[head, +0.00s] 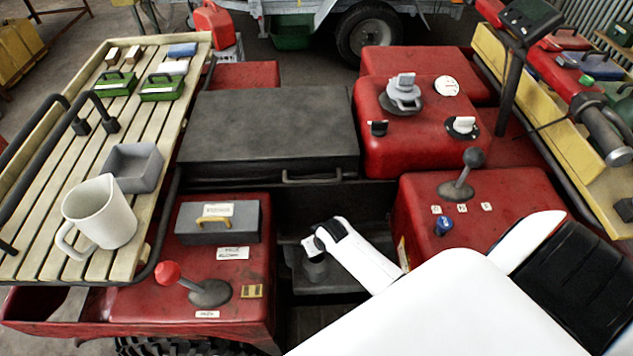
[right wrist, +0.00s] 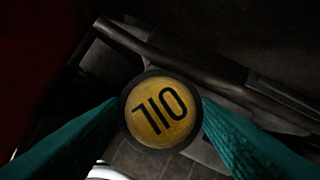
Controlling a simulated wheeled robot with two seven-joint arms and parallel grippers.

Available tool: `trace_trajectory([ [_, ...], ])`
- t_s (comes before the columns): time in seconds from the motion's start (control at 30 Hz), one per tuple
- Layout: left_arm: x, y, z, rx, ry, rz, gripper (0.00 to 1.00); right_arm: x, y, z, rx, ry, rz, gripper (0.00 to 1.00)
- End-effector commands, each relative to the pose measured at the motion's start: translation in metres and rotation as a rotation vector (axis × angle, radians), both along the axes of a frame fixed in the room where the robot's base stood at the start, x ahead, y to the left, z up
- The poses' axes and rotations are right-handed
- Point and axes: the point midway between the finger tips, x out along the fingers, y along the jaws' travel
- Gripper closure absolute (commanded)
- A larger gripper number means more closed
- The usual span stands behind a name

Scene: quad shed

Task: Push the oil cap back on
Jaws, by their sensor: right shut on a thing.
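The oil cap (right wrist: 160,110) shows in the right wrist view, round, with a dark rim and a yellow face marked "OIL", which appears upside down. My right gripper (right wrist: 160,115) has its two teal fingers closed on the cap's left and right sides. In the head view my right arm reaches from the lower right into the dark bay between the red panels. Whether the cap touches a filler opening is hidden under the cap. My left gripper is not in view.
A red-knobbed lever (head: 168,273) and grey toolbox (head: 218,222) stand left of the bay. A dark lever (head: 460,180) and blue knob (head: 444,226) stand right. A black lid (head: 270,125) lies behind. A slatted rack (head: 60,190) holds a white jug (head: 100,212).

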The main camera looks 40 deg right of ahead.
Motion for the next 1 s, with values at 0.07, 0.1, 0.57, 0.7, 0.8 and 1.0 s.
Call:
trace_trajectory([
  [0.07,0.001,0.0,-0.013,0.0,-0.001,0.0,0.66,0.0,0.0,-0.012,0.0,-0.001,0.0,0.71],
  [0.1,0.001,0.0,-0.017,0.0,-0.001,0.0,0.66,0.0,0.0,-0.015,0.0,-0.001,0.0,0.71],
  [0.57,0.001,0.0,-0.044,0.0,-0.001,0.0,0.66,0.001,0.0,-0.047,0.0,-0.001,0.0,0.71],
  [0.7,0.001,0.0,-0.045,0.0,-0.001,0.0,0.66,0.001,0.0,-0.049,0.0,-0.001,0.0,0.71],
  [0.8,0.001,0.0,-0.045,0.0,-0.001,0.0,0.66,0.001,0.0,-0.048,0.0,-0.001,0.0,0.71],
  [1.0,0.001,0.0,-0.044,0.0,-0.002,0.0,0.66,0.001,0.0,-0.048,0.0,-0.001,0.0,0.71],
])
